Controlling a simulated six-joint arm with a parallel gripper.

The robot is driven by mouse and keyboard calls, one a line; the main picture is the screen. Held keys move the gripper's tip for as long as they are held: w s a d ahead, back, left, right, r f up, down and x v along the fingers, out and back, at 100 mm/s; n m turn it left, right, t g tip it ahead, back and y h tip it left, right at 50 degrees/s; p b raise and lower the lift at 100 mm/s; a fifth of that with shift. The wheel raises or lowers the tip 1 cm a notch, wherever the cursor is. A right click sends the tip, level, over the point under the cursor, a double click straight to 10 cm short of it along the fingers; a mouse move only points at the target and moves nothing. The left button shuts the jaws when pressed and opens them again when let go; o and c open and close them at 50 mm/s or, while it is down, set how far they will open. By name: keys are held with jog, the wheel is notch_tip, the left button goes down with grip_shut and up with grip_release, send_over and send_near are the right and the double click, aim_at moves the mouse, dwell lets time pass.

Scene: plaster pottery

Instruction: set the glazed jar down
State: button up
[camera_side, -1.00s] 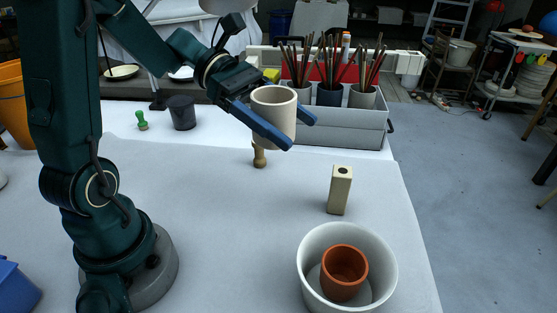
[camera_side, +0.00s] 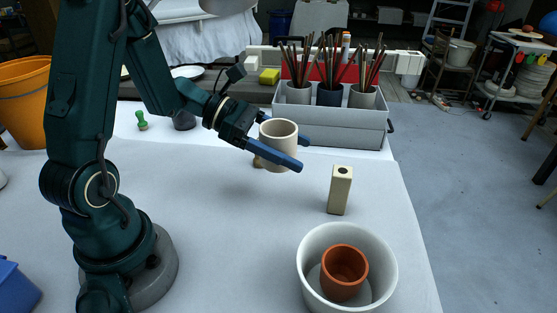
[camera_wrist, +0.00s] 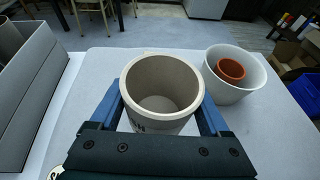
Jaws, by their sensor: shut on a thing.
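The glazed jar (camera_side: 278,148) is a cream, open-topped cylinder, held upright between the blue fingers of my gripper (camera_side: 282,152). It appears to be above the pale table, though its exact height is hard to tell. In the wrist view the jar (camera_wrist: 162,112) sits between both fingers of my gripper (camera_wrist: 162,116), its mouth open and its inside empty. Part of a dark marking shows on its near side.
A white bowl (camera_side: 385,265) holding a terracotta pot (camera_side: 344,272) stands at the front right. A beige block with a hole (camera_side: 340,190) stands right of the jar. A grey bin (camera_side: 335,128) with brush pots is behind.

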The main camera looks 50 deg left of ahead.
aim_at(289, 205)
jog(key=shift+f, duration=5.15)
jog(key=o, duration=1.4)
jog(key=shift+f, duration=0.1)
jog(key=shift+c, duration=0.2)
jog(key=shift+a, duration=0.2)
jog(key=shift+v, duration=3.65)
jog(key=shift+s+d, duration=0.1)
